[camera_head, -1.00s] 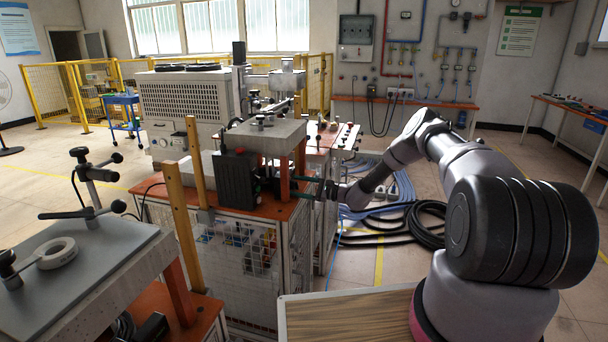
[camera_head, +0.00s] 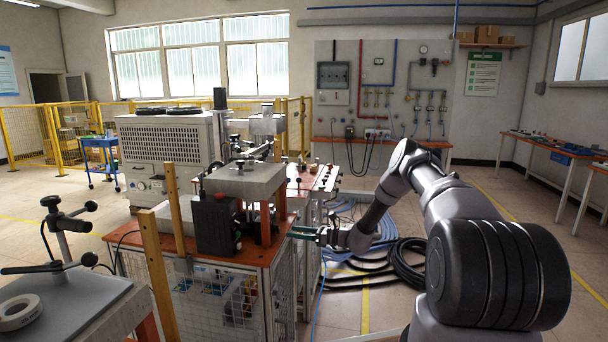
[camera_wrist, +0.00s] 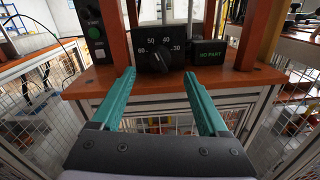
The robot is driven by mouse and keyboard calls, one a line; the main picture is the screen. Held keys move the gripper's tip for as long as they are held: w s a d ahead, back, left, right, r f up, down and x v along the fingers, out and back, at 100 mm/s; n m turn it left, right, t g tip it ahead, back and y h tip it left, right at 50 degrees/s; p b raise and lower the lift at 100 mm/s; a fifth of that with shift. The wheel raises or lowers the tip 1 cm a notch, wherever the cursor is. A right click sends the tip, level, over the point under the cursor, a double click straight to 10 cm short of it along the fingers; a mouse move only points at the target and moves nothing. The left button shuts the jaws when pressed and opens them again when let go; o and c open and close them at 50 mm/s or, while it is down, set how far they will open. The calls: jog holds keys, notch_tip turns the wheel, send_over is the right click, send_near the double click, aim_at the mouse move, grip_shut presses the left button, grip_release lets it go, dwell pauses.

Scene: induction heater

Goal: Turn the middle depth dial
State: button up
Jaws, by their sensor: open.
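A black dial (camera_wrist: 158,58) with a scale of white numbers around it stands on the orange bench top, near the upper middle of the wrist view. The dial is hidden in the head view. My gripper (camera_wrist: 160,76) has two green fingers, spread wide with nothing between them. The fingers point toward the dial, one to each side of its line, and their tips appear short of it. In the head view my gripper (camera_head: 298,233) is at the right side of the orange-topped machine bench (camera_head: 262,257).
A black display reading "NO PART" (camera_wrist: 209,53) sits right of the dial. A black panel with a green button (camera_wrist: 96,32) stands to the left. Metal columns rise behind the dial. In the head view, black hoses (camera_head: 410,262) lie coiled on the floor.

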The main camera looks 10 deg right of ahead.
aim_at(279, 230)
jog(key=s+r+n+g+h, duration=0.3)
jog(key=s+r+n, duration=0.3)
jog(key=r, duration=0.7)
jog(key=s+r+n+g+h, duration=0.3)
jog(key=s+r+n, duration=0.3)
jog(key=r, duration=0.8)
jog(key=shift+s+r+g, duration=0.3)
jog(key=shift+s+g, duration=0.1)
jog(key=shift+s, duration=1.1)
jog(key=shift+c, duration=0.3)
jog(key=shift+w+f, duration=0.1)
jog(key=shift+c, duration=1.1)
jog(key=w+d+f+m+t+y, duration=0.1)
jog(key=w+f+m+t+y, duration=0.1)
jog(key=w+f+m, duration=0.5)
jog(key=w+d+f+m+t+y, duration=0.1)
jog(key=w+f+m+t+y, duration=0.3)
jog(key=f, duration=0.7)
jog(key=w+d+f+m+t, duration=0.1)
jog(key=w+d+f+m, duration=0.1)
jog(key=f+m, duration=0.6)
jog(key=x, duration=0.3)
jog(key=f+x, duration=0.1)
jog(key=x, duration=0.7)
jog(key=shift+f, duration=0.3)
